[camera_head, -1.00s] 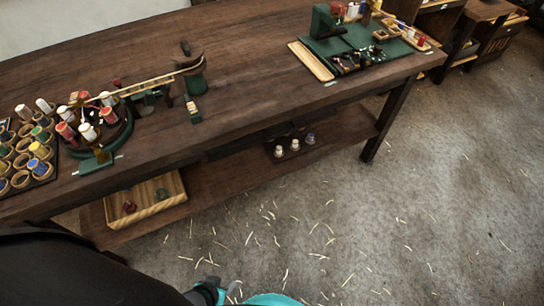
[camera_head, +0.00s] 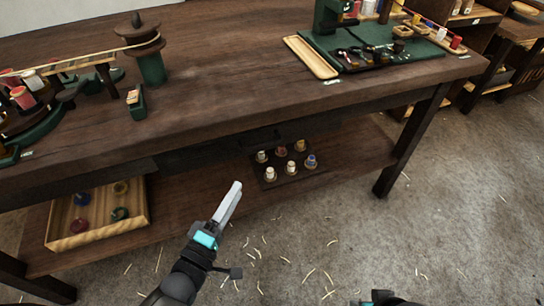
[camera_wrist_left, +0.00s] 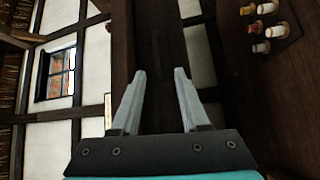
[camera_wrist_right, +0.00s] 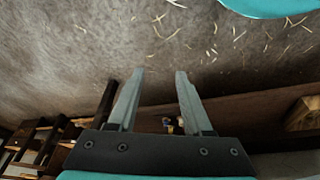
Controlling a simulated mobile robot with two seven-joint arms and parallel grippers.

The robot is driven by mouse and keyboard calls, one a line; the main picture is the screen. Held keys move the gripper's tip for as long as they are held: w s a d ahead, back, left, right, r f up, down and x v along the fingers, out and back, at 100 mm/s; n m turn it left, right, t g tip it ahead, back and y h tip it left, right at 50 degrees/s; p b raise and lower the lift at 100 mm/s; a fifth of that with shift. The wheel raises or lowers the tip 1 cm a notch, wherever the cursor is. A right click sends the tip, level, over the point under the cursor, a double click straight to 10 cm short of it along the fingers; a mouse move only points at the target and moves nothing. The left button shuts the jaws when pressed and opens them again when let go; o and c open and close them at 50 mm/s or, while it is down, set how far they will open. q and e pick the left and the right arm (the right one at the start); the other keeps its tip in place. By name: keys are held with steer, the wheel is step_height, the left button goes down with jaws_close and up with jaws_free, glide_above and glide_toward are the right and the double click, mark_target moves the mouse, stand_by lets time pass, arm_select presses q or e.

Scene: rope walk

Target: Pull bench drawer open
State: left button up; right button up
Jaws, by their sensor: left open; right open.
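The dark wooden bench (camera_head: 225,85) runs across the head view. Under its top, a dark drawer front (camera_head: 215,150) sits in shadow; its outline and handle are hard to make out. The drawer looks shut. My left gripper (camera_head: 236,188) is in front of the bench, below the drawer front, pointing up at it. In the left wrist view its fingers (camera_wrist_left: 160,72) are apart, with nothing between them and dark wood beyond. My right gripper also has its fingers (camera_wrist_right: 160,73) apart and empty in the right wrist view, over the floor; only part of that arm shows in the head view.
The lower shelf (camera_head: 210,195) holds a wooden tray (camera_head: 142,222) and a dark holder with several small bobbins (camera_head: 291,170). On the bench stand a winding post (camera_head: 150,62) and a green mat (camera_head: 405,60) with tools. The floor (camera_head: 330,240) is clear apart from straw.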

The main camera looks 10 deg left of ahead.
arm_select(q)
steer(key=b, duration=0.3)
glide_toward(264, 143)
steer(key=a+x, duration=0.1)
steer(key=x, duration=0.3)
arm_select(e)
step_height(264, 143, up, 6)
steer(key=r+t, duration=0.1)
arm_select(q)
steer(key=shift+d+f+b+x, duration=0.15)
steer(key=shift+b+x, duration=0.2)
steer(key=shift+x, duration=0.65)
steer(key=shift+d+f+b+x, duration=0.15)
steer(key=shift+b+x, duration=0.25)
steer(key=shift+x, duration=0.65)
steer(key=shift+d+b+x, duration=0.15)
steer(key=shift+b+x, duration=0.2)
steer(key=shift+x, duration=0.65)
arm_select(e)
steer(key=w+a+f+t+y, duration=0.1)
steer(key=w+a+t+y, duration=0.1)
steer(key=w+a+t, duration=0.1)
steer(key=shift+w+a+n+t, duration=0.3)
steer(key=shift+w+a, duration=0.4)
arm_select(q)
steer(key=shift+s, duration=0.1)
arm_select(e)
steer(key=shift+f, duration=0.1)
arm_select(q)
steer(key=shift+c, duration=0.4)
